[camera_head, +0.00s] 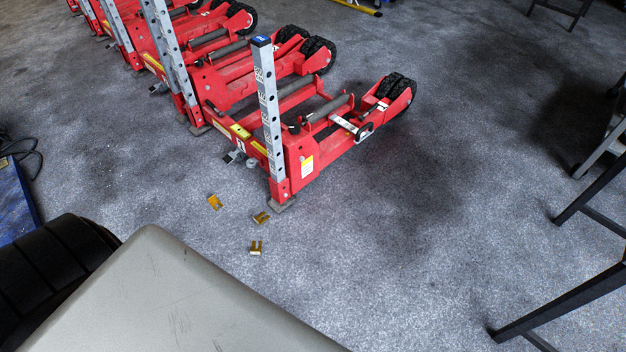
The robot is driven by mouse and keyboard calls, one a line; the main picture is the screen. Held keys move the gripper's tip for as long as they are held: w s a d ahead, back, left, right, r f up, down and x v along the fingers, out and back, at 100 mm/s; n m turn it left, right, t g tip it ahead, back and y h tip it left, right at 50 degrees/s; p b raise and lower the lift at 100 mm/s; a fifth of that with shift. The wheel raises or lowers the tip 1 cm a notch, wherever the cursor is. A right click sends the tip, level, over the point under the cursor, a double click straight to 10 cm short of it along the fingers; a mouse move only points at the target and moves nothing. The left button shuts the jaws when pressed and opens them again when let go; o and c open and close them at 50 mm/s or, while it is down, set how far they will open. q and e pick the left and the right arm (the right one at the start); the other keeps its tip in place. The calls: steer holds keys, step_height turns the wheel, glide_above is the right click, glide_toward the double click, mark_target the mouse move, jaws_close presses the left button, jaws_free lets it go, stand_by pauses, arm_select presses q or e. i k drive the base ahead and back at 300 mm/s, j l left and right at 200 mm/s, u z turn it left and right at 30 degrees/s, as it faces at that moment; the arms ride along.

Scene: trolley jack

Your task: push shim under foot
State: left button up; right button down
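Three small yellow-brown slotted shims lie apart on the grey floor in front of the nearest red trolley jack (310,150): a left shim (215,202), a middle shim (261,217) and a front shim (256,248). A grey foot (283,205) shows at the bottom of the jack's upright perforated post (268,100), at floor level. The middle shim is closest to this foot, with a small gap of floor between them. Whether the foot touches the floor is too small to tell. Neither of my grippers shows in the head view.
More red jacks stand in a row towards the upper left. Black metal legs (560,305) stand at the right. A blue object (15,205) is at the left edge. A smooth beige surface fills the bottom foreground. The floor right of the nearest jack is clear.

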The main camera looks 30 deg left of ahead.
mark_target(261, 217)
steer(key=j+z, duration=0.4)
steer(key=j, duration=0.25)
steer(key=j+z, duration=0.35)
steer(key=j, duration=0.3)
steer(key=j+z, duration=0.4)
steer(key=j, duration=0.25)
steer(key=k, duration=0.05)
